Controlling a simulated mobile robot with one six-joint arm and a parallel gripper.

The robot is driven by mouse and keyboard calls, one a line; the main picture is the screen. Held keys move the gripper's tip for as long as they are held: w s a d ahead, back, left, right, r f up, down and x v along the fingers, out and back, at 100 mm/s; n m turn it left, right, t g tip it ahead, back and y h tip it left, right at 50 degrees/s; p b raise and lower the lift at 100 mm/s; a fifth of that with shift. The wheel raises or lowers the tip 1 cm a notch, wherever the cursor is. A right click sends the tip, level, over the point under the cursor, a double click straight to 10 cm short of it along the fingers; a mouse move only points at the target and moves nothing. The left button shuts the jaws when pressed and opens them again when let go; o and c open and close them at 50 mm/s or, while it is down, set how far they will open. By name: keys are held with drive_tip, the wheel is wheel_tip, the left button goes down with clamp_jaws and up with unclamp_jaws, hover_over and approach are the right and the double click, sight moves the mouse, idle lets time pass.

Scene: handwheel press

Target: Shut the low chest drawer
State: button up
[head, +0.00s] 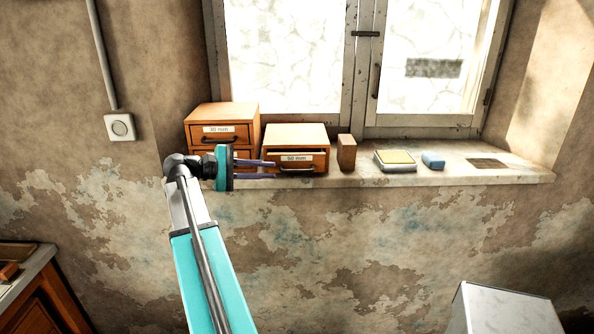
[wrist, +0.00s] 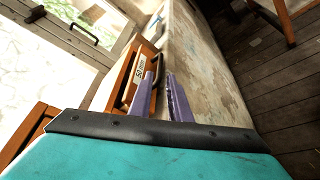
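The low chest (head: 297,133) is an orange-brown wooden box on the window sill. Its one drawer (head: 318,164) stands a little out, with a dark gap above its front, a pale label and a dark bar handle (head: 297,170). In the wrist view the labelled drawer front (wrist: 125,76) and the handle (wrist: 156,72) show just past my fingertips. My gripper (head: 274,170) has two purple fingers, spread apart with nothing between them. It is at the left end of the drawer front; whether a finger touches the handle or front, I cannot tell.
A taller chest (head: 222,112) with two drawers stands left of the low chest, partly behind my gripper. The window is behind.

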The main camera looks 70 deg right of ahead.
sight(294, 171)
drive_tip(key=p+x, duration=0.3)
drive_tip(key=x, duration=0.7)
drive_tip(key=shift+s+d+f, duration=0.15)
drive_tip(key=shift+s+d, duration=0.1)
drive_tip(key=shift+d, duration=0.05)
clamp_jaws()
